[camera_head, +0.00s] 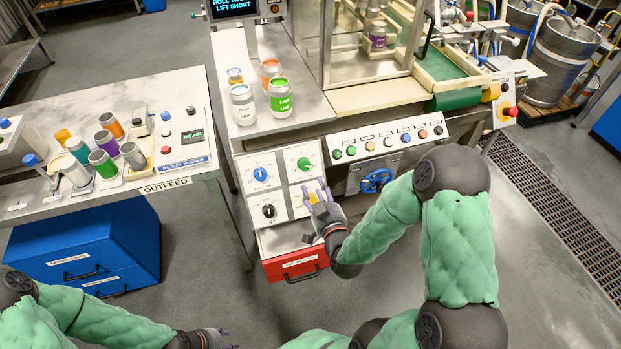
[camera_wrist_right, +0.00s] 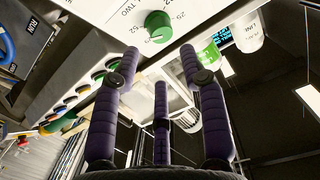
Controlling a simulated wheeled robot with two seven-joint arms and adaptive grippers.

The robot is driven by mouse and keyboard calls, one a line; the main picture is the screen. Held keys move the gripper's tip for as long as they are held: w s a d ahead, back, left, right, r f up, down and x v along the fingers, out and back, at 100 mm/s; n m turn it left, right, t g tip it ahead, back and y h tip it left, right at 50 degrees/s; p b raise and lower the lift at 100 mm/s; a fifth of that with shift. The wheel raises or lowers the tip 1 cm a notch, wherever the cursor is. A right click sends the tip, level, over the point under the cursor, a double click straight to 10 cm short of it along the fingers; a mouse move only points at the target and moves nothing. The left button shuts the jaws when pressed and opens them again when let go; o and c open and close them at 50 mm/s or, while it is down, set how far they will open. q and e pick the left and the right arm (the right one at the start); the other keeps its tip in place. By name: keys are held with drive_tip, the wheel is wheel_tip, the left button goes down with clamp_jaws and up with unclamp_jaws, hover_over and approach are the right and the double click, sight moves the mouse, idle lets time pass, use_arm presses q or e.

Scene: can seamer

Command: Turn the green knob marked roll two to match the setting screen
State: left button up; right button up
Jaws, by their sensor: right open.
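The green knob (camera_head: 304,164) sits at the upper right of a white panel on the machine's front. It also shows large in the right wrist view (camera_wrist_right: 158,27), beside the printed word TWO and scale numbers. My right gripper (camera_head: 322,198) is open and empty, just below the green knob in the head view, covering most of the panel's lower right quarter. In the right wrist view its fingers (camera_wrist_right: 160,78) are spread, apart from the knob. My left gripper (camera_head: 214,339) is low in the picture.
A blue knob (camera_head: 260,174) and a black knob (camera_head: 268,210) share the panel. A row of buttons (camera_head: 388,141) and a blue handwheel (camera_head: 377,180) are to the right. A red drawer (camera_head: 294,268) is below. Several cans stand above on the worktop (camera_head: 298,104).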

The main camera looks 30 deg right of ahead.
drive_tip(key=v, duration=0.3)
drive_tip(key=shift+s+a, duration=0.1)
drive_tip(key=shift+s, duration=0.15)
idle(0.4)
drive_tip(key=a+f+g+y+p, duration=0.1)
drive_tip(key=a+f+g+y, duration=0.55)
drive_tip(key=f, duration=0.85)
drive_tip(key=s+a+f+n+g+y+p, duration=0.1)
drive_tip(key=s+a+f+g, duration=0.8)
drive_tip(key=s+a+f, duration=0.2)
drive_tip(key=shift+s+a+g, duration=0.35)
drive_tip(key=shift+s+a, duration=0.35)
drive_tip(key=shift+a, duration=0.45)
